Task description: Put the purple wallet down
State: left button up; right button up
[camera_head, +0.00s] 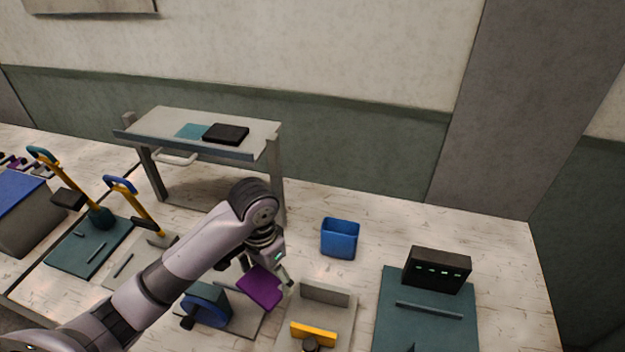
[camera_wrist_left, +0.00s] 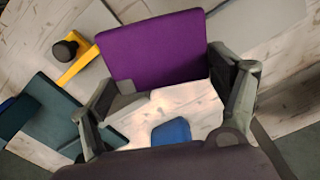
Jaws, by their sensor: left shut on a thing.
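The purple wallet (camera_head: 260,287) is a flat purple rectangle in the head view, hanging at the end of my left arm. In the left wrist view the wallet (camera_wrist_left: 155,48) fills the upper middle, beyond the two fingers of the gripper (camera_wrist_left: 165,95). I cannot tell whether the wallet touches anything beneath it. My right gripper is in neither view.
A blue bin (camera_head: 340,240) stands right of the gripper. A yellow-fronted fixture (camera_head: 313,333) is below it. A dark box with green lights (camera_head: 437,270) stands on a teal mat (camera_head: 400,335) at right. A side table (camera_head: 180,124) bears a black item (camera_head: 226,133).

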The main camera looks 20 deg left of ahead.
aim_at(281, 283)
pick_arm(q)
jog(key=shift+w+d+r+b, duration=0.15)
jog(key=shift+d+b, duration=0.1)
jog(key=shift+b, duration=0.2)
jog(key=d+b, duration=0.1)
jog(key=b, duration=0.1)
jog(key=d+r+n+b, duration=0.1)
jog(key=shift+d+b, duration=0.2)
jog(key=shift+b, duration=0.15)
jog(key=s+n+b, duration=0.2)
jog(key=s+b, duration=0.1)
jog(key=s+d+b, duration=0.1)
jog(key=s, duration=0.1)
jog(key=shift+s+r+n+b, duration=0.1)
jog(key=shift+r+n+b, duration=0.2)
jog(key=shift+n+b, duration=0.1)
jog(key=shift+d, duration=0.1)
